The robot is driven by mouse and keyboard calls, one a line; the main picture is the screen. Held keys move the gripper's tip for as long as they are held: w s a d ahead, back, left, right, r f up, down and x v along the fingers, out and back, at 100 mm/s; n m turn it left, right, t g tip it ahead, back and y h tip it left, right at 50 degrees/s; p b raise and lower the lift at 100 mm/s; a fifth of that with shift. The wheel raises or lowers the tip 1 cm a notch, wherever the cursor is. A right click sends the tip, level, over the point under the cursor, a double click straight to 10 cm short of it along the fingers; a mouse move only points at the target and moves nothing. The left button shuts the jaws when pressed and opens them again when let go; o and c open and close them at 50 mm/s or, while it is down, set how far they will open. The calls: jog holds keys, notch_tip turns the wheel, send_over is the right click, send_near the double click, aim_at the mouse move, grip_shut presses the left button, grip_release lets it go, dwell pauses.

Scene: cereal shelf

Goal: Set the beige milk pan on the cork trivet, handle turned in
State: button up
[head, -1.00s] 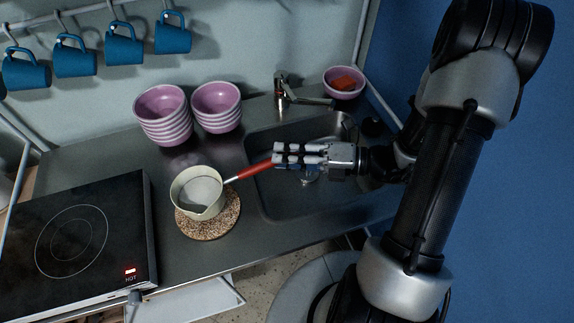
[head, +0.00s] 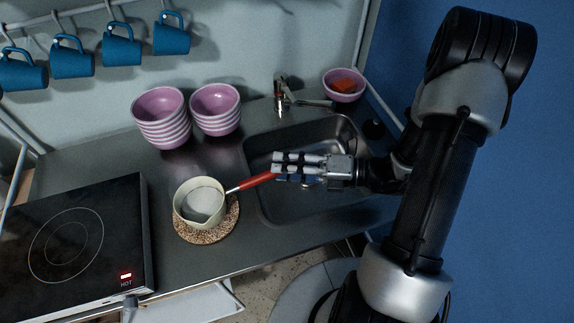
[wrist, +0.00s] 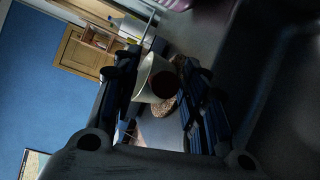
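The beige milk pan (head: 184,209) is over the cork trivet (head: 228,226) in the head view, slightly toward its back left. It looks roughly upright, and I cannot tell whether its base touches the cork. Its red handle (head: 252,182) points right and a little back, toward the sink. My gripper (head: 279,166) is shut on the handle's far end. In the wrist view the pan (wrist: 148,78) shows between my two dark fingers, with part of the trivet (wrist: 166,107) behind it.
A black hob (head: 105,215) with a lit HOT sign is left of the trivet. Two stacks of striped pink bowls (head: 162,125) stand behind. The sink (head: 290,212) lies right, under my gripper, with a tap (head: 281,95) and a pink bowl (head: 343,88) beyond. Blue mugs (head: 122,47) hang above.

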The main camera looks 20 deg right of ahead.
jog(key=shift+d+r, duration=0.1)
jog(key=shift+r, duration=0.05)
jog(key=p+v, duration=0.3)
jog(key=v, duration=0.8)
jog(key=s+a+r+m+g+h, duration=0.1)
jog(key=s+a+r+m+h, duration=0.2)
jog(key=m, duration=0.8)
jog(key=s+a+r+m+g+h, duration=0.1)
jog(key=s+a+r+m+h, duration=0.2)
jog(key=r+m+h, duration=0.4)
jog(key=s+a+r+m+g+h, duration=0.1)
jog(key=s+a+r+m+h, duration=0.2)
jog(key=r+m, duration=0.4)
jog(key=shift+s+a+m+h, duration=0.45)
jog(key=shift+m+h, duration=0.45)
jog(key=shift+m, duration=3.4)
